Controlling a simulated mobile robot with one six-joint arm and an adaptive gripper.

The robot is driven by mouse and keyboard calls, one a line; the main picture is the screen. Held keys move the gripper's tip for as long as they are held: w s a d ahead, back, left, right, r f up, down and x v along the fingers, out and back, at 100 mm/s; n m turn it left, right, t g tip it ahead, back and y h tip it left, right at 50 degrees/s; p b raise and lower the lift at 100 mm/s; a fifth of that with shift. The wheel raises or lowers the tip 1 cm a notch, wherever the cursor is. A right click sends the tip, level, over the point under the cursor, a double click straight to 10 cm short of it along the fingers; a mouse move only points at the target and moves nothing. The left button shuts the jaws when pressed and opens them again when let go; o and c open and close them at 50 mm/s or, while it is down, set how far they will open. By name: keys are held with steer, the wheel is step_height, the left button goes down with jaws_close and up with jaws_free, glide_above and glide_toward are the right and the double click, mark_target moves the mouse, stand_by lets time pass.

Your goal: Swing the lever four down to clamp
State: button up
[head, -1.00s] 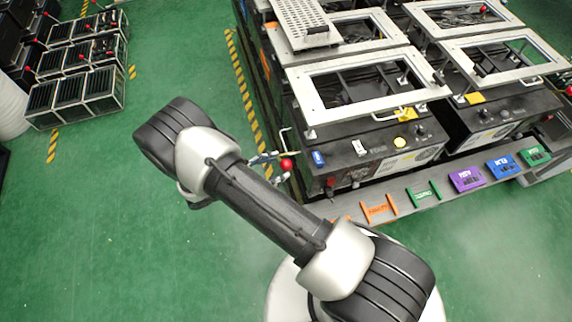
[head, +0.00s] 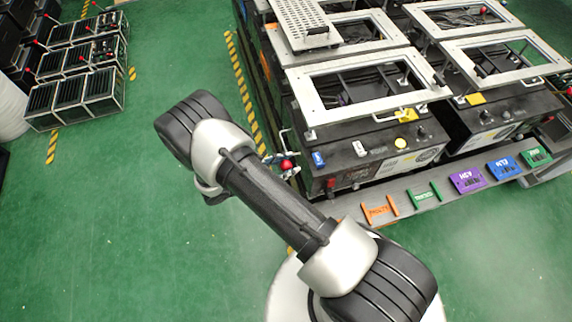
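A red ball knob (head: 286,165), which looks like a lever's end, shows in the head view at the left front corner of the nearest black machine. The lever's shaft is hidden, and no number four can be read on it. My gripper (head: 281,164) is small in view and partly hidden behind my arm. Its fingertips show on either side of the red knob, very close to it. I cannot tell whether they touch it or are shut on it.
The black machine (head: 375,160) with a pale frame top stands just right of the knob. A grey ledge (head: 345,208) before it carries coloured labelled blocks. Black crates (head: 75,90) stand far left. Green floor is clear to the left.

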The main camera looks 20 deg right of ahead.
jaws_close()
steer(key=shift+s, duration=0.1)
